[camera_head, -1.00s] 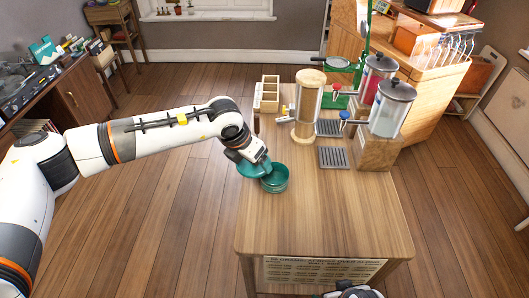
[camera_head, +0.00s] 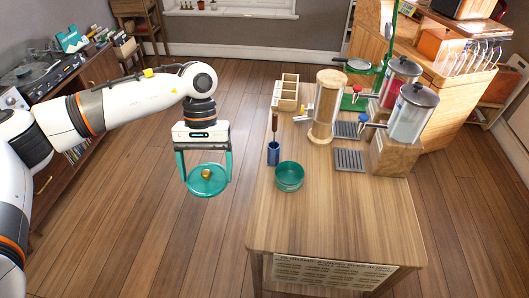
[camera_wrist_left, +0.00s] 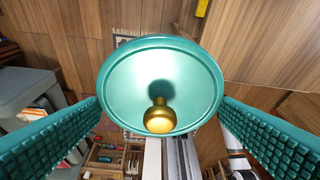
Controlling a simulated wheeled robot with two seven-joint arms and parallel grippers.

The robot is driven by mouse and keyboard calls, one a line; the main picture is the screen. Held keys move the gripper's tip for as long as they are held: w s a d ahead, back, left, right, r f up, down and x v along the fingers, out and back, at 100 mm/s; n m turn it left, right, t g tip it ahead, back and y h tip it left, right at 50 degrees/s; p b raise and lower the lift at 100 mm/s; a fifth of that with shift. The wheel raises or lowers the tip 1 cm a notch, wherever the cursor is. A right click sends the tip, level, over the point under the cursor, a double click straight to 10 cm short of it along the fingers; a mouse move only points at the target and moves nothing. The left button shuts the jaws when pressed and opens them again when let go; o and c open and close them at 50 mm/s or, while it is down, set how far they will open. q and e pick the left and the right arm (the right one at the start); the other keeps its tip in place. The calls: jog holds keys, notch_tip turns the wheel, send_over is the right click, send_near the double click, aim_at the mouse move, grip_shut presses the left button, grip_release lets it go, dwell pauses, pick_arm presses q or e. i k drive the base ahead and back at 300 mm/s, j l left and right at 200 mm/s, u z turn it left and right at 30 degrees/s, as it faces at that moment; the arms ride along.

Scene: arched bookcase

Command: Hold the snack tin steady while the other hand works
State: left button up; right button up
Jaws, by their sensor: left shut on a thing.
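The teal round snack tin (camera_head: 289,178) stands on the wooden table, left of its middle, with its top open. My left gripper (camera_head: 207,178) is shut on the rim of a teal round lid (camera_head: 200,187) with a gold knob (camera_head: 206,174). It holds the lid off the table's left side, above the floor and apart from the tin. In the left wrist view the lid (camera_wrist_left: 125,85) sits between the two ribbed teal fingers (camera_wrist_left: 160,105), its gold knob (camera_wrist_left: 160,117) facing the camera. My right gripper is not in view.
A blue cup with a wooden-handled tool (camera_head: 273,152) stands just behind the tin. Further back are a wooden compartment box (camera_head: 287,95), a clear cylinder (camera_head: 326,105), drip trays (camera_head: 349,160) and dispensers (camera_head: 410,115). The table's front is clear.

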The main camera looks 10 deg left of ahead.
aim_at(289, 174)
jog(key=l+u, duration=0.2)
jog(key=l, duration=0.7)
jog(key=l+u, duration=0.25)
jog(key=l, duration=0.65)
jog(key=k+l+u, duration=0.2)
jog(key=l, duration=0.65)
jog(key=i+l, duration=0.05)
jog(key=i, duration=0.05)
